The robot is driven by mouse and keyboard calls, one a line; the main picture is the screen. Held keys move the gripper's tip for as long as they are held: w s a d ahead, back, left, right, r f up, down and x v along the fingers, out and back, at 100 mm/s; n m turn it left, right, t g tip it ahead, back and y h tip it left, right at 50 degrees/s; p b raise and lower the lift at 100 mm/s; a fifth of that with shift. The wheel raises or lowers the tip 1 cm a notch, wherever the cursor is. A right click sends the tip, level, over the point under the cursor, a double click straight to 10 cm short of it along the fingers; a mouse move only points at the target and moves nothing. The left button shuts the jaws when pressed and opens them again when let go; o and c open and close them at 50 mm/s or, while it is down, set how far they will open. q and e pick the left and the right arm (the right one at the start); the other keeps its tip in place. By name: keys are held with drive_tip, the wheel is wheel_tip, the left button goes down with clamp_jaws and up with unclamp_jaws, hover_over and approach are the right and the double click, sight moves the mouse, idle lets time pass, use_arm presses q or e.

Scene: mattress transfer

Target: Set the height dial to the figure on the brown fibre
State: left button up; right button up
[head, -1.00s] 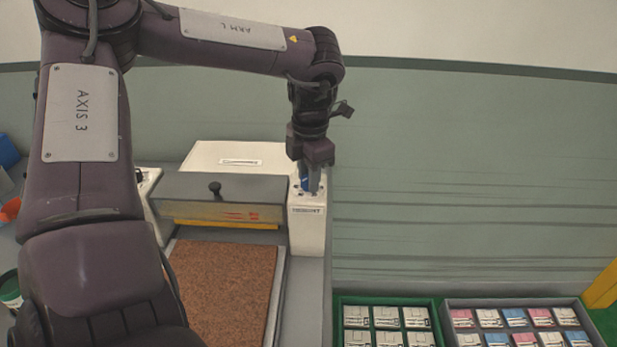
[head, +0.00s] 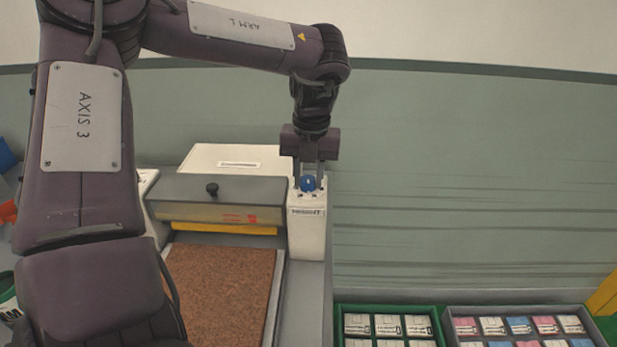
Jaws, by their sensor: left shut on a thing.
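The blue height dial (head: 308,183) sits on top of a white post (head: 306,230) lettered "HEIGHT" at the right of the machine. My left gripper (head: 309,178) points down with one finger on each side of the dial and is shut on it. Marks around the dial are too small to read. The brown fibre sheet (head: 222,290) lies flat on the machine bed in front of the grey cover; I can make out no figure on it. My left arm hides its left side. My right gripper is out of view.
A green tray (head: 340,325) and a grey tray (head: 450,325) of small packs stand at lower right. The wall behind is bare.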

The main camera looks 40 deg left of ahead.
sight(310, 178)
use_arm(q)
drive_tip(key=shift+n+b, duration=0.4)
drive_tip(key=shift+n, duration=1.6)
drive_tip(key=o, duration=1)
wheel_tip(310, 178, up, 8)
drive_tip(key=shift+w+f, duration=0.1)
drive_tip(key=shift+w, duration=0.05)
